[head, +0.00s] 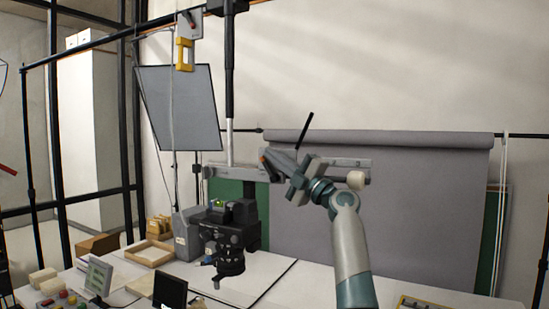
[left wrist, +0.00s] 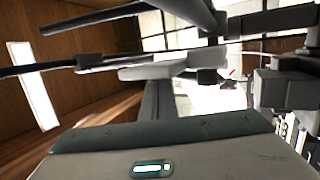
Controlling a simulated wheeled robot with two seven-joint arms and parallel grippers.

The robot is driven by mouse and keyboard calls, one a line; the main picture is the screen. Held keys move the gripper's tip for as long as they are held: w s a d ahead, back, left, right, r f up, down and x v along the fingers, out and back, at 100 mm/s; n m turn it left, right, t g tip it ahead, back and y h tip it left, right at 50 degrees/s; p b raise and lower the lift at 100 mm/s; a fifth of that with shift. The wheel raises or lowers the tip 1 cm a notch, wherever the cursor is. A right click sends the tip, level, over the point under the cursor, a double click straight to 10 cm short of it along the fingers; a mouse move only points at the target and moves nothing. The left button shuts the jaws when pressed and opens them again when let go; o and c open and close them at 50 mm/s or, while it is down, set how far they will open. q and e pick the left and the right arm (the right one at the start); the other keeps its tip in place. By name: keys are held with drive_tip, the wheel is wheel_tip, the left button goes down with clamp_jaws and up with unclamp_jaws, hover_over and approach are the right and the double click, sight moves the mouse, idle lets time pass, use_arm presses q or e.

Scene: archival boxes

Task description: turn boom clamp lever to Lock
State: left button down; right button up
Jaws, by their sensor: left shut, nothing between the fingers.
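The grey horizontal boom (head: 245,173) runs behind my left gripper, with its right part showing past the wrist. A black lever-like rod (head: 305,130) rises above the boom, tilted up to the right; its lower end is hidden behind the gripper. My left gripper (head: 272,160) is shut and empty, pointing up-left at the boom just below the rod. I cannot tell whether it touches the rod or boom. No Lock marking is readable. The left wrist view shows a dark rod (left wrist: 125,18) and a pale bar (left wrist: 160,65) close by. My right gripper is not in view.
A black camera (head: 230,240) hangs at the column's lower left, above the white table. A grey backdrop roll (head: 400,140) fills the right. A grey panel (head: 180,105) stands at left. Small boxes and a wooden tray (head: 149,253) lie on the table's left.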

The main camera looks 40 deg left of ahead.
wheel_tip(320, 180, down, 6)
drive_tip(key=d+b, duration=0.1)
drive_tip(key=b, duration=0.5)
use_arm(q)
drive_tip(key=b+v, duration=0.1)
drive_tip(key=v, duration=1.6)
drive_tip(key=shift+d, duration=0.2)
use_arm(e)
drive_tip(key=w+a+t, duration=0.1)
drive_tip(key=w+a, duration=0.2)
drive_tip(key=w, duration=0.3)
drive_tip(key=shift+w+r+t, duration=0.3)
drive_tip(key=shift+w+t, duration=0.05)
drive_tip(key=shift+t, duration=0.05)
use_arm(q)
drive_tip(key=shift+f, duration=0.2)
